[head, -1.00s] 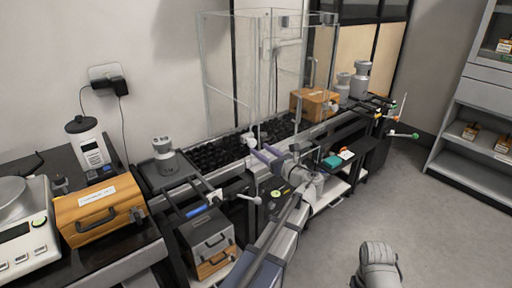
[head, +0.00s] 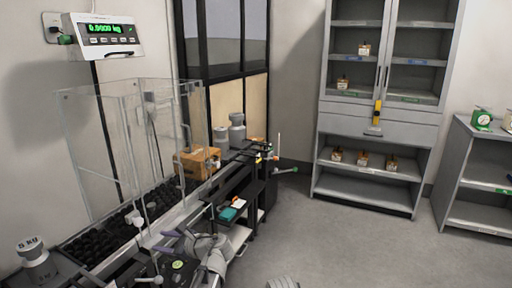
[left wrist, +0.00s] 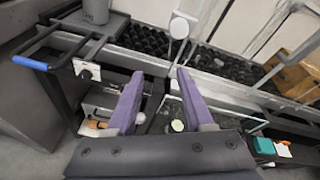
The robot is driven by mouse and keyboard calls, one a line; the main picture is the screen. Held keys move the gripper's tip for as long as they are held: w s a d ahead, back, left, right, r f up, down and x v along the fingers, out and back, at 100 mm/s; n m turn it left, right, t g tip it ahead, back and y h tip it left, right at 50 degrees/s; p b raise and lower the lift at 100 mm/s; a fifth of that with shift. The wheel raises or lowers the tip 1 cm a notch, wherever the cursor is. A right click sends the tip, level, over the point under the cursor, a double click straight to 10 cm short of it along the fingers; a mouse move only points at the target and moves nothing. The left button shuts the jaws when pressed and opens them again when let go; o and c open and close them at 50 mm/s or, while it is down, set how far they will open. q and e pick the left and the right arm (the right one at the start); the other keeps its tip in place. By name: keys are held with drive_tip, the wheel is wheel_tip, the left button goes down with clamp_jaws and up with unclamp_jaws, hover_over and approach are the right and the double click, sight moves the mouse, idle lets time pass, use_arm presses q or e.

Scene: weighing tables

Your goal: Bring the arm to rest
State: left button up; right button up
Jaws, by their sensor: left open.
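My left gripper (head: 168,241) is in the lower left of the head view, in front of the weighing bench with the clear enclosure. Its two purple fingers also show in the left wrist view (left wrist: 158,82), spread apart with nothing between them. They extend toward the front side of the bench; I cannot tell whether they touch anything. My right gripper is not in view.
A wooden box (head: 197,162) and grey weights (head: 237,132) stand farther along. A grey cabinet (head: 372,190) stands at the back. Open floor (head: 330,245) lies to the right.

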use_arm(q)
drive_tip(key=s+d+r+n+g+h+p, duration=0.1)
drive_tip(key=s+d+n+g+h+p, duration=0.2)
drive_tip(key=s+d+n+h+p, duration=0.3)
drive_tip(key=s+d+r+n+g+h+p, duration=0.2)
drive_tip(key=s+d+n+h+p, duration=0.4)
drive_tip(key=s+d, duration=0.9)
drive_tip(key=d+n+p, duration=0.2)
drive_tip(key=d+p, duration=0.2)
drive_tip(key=d, duration=0.1)
drive_tip(key=shift+g+h, duration=0.3)
drive_tip(key=shift+g, duration=0.1)
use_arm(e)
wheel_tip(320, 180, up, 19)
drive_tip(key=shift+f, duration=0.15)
